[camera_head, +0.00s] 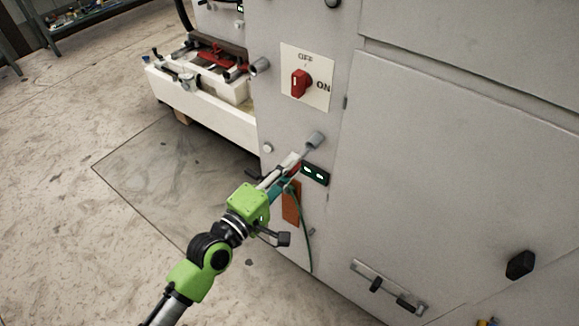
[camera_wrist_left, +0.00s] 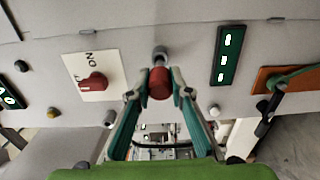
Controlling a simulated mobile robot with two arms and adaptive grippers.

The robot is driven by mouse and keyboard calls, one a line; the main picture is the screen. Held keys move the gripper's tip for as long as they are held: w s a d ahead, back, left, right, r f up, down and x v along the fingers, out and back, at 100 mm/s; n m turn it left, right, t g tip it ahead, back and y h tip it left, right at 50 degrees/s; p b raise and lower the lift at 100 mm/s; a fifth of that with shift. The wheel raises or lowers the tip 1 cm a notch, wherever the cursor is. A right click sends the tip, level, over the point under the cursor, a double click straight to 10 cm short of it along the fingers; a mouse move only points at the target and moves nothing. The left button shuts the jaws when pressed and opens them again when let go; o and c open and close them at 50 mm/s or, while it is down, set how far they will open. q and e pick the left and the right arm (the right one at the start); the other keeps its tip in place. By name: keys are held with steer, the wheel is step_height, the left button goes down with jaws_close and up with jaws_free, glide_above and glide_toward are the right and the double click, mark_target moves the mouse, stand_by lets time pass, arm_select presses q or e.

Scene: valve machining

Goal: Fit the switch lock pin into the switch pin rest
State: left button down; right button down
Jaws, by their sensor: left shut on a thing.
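My left gripper (camera_head: 291,165) is shut on a red cylindrical piece, which I take to be the switch lock pin (camera_wrist_left: 159,84). It lies between both fingertips in the left wrist view. Directly beyond it, in line with it, a grey cylinder (camera_wrist_left: 160,53) sits at the cabinet face; in the head view this cylinder (camera_head: 315,139) is just past the fingertips. I cannot tell whether the pin is inside it or apart. Another grey cylinder (camera_head: 260,66) sticks out left of the red switch (camera_head: 300,83). I cannot tell which is the switch pin rest. My right gripper is not in view.
The grey machine cabinet (camera_head: 450,170) fills the right side. A white bench (camera_head: 215,112) stands at the left. The floor (camera_head: 60,230) there is clear.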

mark_target(302, 153)
arm_select(q)
steer(key=shift+x, duration=2.6)
steer(key=c, duration=1.8)
jaws_free()
steer(key=shift+o, duration=0.2)
steer(key=shift+s, duration=0.1)
steer(key=v, duration=1.2)
